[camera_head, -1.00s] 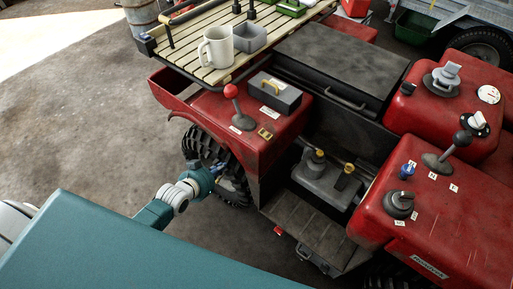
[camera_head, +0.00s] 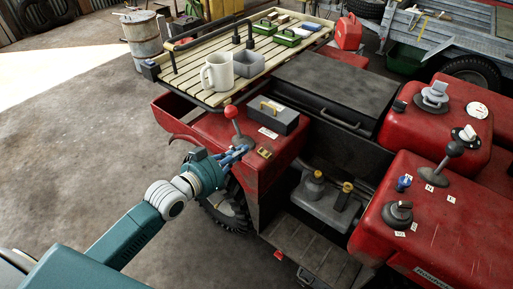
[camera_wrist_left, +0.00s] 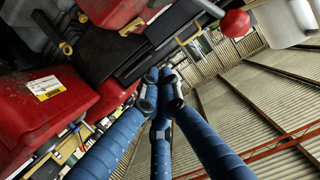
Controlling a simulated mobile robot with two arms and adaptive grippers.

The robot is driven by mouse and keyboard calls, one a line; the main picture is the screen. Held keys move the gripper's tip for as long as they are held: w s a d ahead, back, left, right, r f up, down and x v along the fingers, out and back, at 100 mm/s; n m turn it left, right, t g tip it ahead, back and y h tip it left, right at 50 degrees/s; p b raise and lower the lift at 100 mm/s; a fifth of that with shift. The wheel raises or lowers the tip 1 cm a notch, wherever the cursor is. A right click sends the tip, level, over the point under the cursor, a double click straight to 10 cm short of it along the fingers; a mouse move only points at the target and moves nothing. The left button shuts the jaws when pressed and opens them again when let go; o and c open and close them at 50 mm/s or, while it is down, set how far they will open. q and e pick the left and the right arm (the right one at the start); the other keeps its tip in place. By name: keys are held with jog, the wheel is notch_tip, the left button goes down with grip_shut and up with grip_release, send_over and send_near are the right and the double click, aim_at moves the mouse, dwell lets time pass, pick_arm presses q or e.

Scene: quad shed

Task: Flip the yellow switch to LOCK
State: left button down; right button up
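The small yellow switch (camera_head: 265,153) sits on the red fender of the quad, right of the red-knobbed lever (camera_head: 232,114). Its setting is too small to read. My left gripper (camera_head: 243,151) is just left of the switch, at the fender's edge, with a small gap between them in the picture. Its blue fingers are drawn together with nothing held; in the left wrist view the fingertips (camera_wrist_left: 161,85) meet. The lever's red knob (camera_wrist_left: 235,23) also shows there. I cannot pick out the switch surely in that view. My right gripper is out of view.
A grey box with a yellow handle (camera_head: 273,117) stands on the fender behind the switch. The slatted rack (camera_head: 187,82) holds a white mug (camera_head: 217,72) and a grey bin (camera_head: 248,64). Other levers and knobs stand on the red body (camera_head: 455,215) at right.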

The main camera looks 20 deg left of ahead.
pick_arm(q)
send_over(257, 156)
jog(key=shift+s+d+f, duration=0.1)
jog(key=shift+s+f, duration=0.05)
jog(key=shift+f, duration=0.35)
jog(key=shift+s+d+f, duration=0.1)
jog(key=shift+s+f, duration=0.05)
jog(key=shift+f, duration=0.3)
jog(key=f, duration=0.2)
jog(key=shift+w+a+f, duration=0.1)
jog(key=shift+w+f, duration=0.15)
jog(key=shift+f, duration=0.05)
jog(key=shift+a+f, duration=0.15)
jog(key=shift+f, duration=0.7)
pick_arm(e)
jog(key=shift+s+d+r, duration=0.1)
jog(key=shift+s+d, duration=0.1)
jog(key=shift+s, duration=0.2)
